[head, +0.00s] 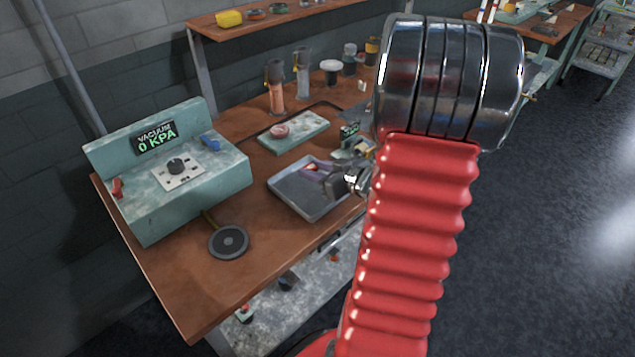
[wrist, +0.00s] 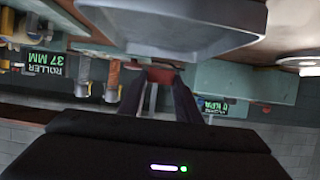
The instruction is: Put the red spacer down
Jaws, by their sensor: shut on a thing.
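My gripper (wrist: 163,92) shows in the wrist view as two dark fingers, shut on the red spacer (wrist: 160,75), which shows as a small red block between the tips. In the head view my gripper (head: 322,171) is partly hidden by my own arm, and its tips are over the grey metal tray (head: 295,203). A small reddish patch shows at the tips there. I cannot tell whether the spacer touches the tray. The tray fills the top of the wrist view, which is upside down.
A teal plate (head: 305,136) with a pink-red round piece (head: 279,131) lies behind the tray. The vacuum box (head: 170,175) reading 0 KPA stands left, with a dark round pad (head: 228,241) in front. Cylinders (head: 276,95) stand behind.

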